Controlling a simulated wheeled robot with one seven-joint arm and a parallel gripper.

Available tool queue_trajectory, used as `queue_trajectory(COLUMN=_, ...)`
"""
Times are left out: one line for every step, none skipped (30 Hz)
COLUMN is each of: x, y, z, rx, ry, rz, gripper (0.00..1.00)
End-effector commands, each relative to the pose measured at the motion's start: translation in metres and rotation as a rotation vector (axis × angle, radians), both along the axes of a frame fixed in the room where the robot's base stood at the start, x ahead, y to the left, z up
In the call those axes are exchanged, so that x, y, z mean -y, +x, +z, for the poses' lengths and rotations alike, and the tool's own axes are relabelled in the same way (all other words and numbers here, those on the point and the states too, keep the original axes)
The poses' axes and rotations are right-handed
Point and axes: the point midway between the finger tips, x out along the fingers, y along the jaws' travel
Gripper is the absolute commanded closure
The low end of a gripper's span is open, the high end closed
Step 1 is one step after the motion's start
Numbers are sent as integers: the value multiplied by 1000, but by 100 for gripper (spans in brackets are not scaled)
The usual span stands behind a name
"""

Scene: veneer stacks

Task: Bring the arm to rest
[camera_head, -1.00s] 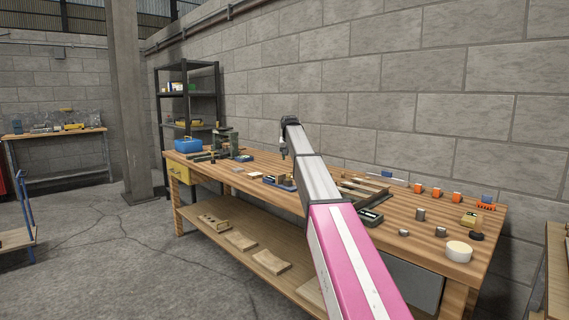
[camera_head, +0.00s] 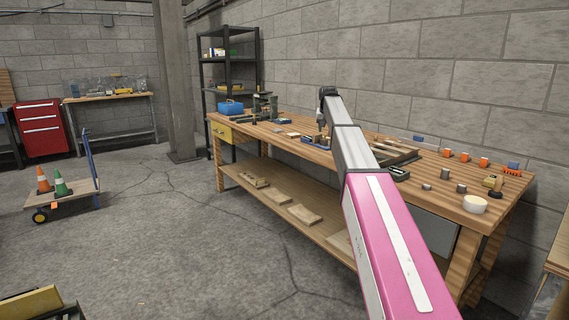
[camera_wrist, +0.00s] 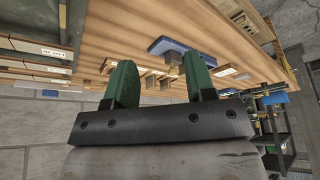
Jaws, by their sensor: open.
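My arm, pink and white near the camera and grey farther out, reaches over the wooden workbench (camera_head: 458,202) in the head view. In the wrist view my gripper (camera_wrist: 158,82) shows two green fingers set well apart, with nothing held between them. The wrist picture is turned over, with the bench top across its upper part. A blue tray (camera_wrist: 167,46) with small brass-coloured pieces lies on the bench beyond the fingers. In the head view my gripper is small, and the arm's end hides part of the bench top.
A blue box (camera_head: 230,108) and a vise stand at the bench's far end. Orange pieces (camera_head: 464,157) and a white roll (camera_head: 475,204) lie at the near right. A cart with cones (camera_head: 62,186) stands at left. Open floor (camera_head: 190,245) lies between.

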Motion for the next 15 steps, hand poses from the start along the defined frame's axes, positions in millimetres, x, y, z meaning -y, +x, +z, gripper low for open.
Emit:
queue_trajectory(x=0, y=-7, z=-9, rx=-5, ry=0, rz=2, gripper=50)
queue_trajectory(x=0, y=-10, z=-13, rx=-7, ry=0, rz=3, gripper=50)
queue_trajectory(x=0, y=-13, z=-19, rx=-10, ry=1, rz=5, gripper=50)
queue_trajectory(x=0, y=-15, z=-24, rx=-13, ry=1, rz=6, gripper=50)
queue_trajectory(x=0, y=-19, z=-31, rx=-17, ry=1, rz=8, gripper=50)
queue_trajectory(x=-1, y=-24, z=-39, rx=-21, ry=1, rz=9, gripper=50)
queue_trajectory(x=-1, y=-27, z=-44, rx=-24, ry=1, rz=10, gripper=50)
queue_trajectory(x=-1, y=-31, z=-52, rx=-28, ry=0, rz=12, gripper=50)
queue_trajectory(x=-1, y=-37, z=-62, rx=-34, ry=2, rz=15, gripper=50)
queue_trajectory(x=-1, y=-42, z=-70, rx=-38, ry=1, rz=16, gripper=50)
queue_trajectory(x=-1, y=-47, z=-78, rx=-43, ry=1, rz=18, gripper=50)
queue_trajectory(x=-1, y=-54, z=-88, rx=-49, ry=1, rz=21, gripper=50)
queue_trajectory(x=-1, y=-60, z=-98, rx=-56, ry=1, rz=23, gripper=50)
queue_trajectory(x=-2, y=-66, z=-107, rx=-61, ry=2, rz=26, gripper=50)
queue_trajectory(x=-2, y=-76, z=-121, rx=-71, ry=2, rz=30, gripper=50)
